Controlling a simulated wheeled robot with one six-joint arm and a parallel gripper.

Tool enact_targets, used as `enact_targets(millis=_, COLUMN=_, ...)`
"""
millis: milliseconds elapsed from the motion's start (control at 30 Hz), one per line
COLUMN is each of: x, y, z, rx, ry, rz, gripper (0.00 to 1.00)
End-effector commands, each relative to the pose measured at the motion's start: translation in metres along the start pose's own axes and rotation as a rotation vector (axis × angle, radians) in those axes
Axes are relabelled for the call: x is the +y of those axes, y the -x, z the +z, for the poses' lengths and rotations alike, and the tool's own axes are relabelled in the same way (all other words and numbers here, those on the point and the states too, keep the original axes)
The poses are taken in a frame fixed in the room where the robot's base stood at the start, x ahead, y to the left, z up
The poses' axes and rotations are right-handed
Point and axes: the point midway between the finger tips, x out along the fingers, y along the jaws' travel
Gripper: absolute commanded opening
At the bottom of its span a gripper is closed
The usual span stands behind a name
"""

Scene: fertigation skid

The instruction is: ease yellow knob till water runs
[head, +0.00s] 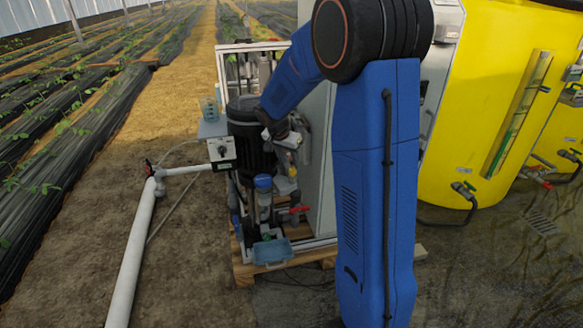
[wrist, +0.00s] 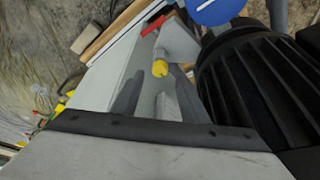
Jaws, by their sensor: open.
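The small yellow knob (wrist: 160,68) shows in the wrist view on the end of a grey fitting, near the picture's middle. My gripper (wrist: 156,78) is open, with one grey finger to each side of the knob as seen from the wrist. I cannot tell whether either finger touches it or how far in depth the knob is from the tips. No running water can be made out.
The ribbed black motor (wrist: 262,88) is close on the right in the wrist view. A red lever (wrist: 153,25) and a blue cap (wrist: 215,9) lie beyond the knob. A blue tray (head: 272,252) sits low on the skid. A yellow tank (head: 480,110) stands right.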

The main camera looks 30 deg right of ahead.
Motion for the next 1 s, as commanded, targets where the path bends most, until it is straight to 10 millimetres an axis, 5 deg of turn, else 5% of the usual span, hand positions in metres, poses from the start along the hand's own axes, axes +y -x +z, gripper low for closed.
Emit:
enact_targets(millis=300, x=0.001, y=-0.037, z=0.0, rx=-0.001, ry=0.0, rz=0.001, gripper=0.41)
enact_targets(millis=667, x=0.0, y=-0.043, z=0.0, rx=0.0, ry=0.001, rz=0.0, gripper=0.41)
enact_targets(millis=867, x=0.0, y=-0.042, z=0.0, rx=0.0, ry=0.001, rz=0.0, gripper=0.01)
enact_targets(millis=1000, x=0.0, y=-0.042, z=0.0, rx=0.0, ry=0.002, rz=-0.001, gripper=0.01)
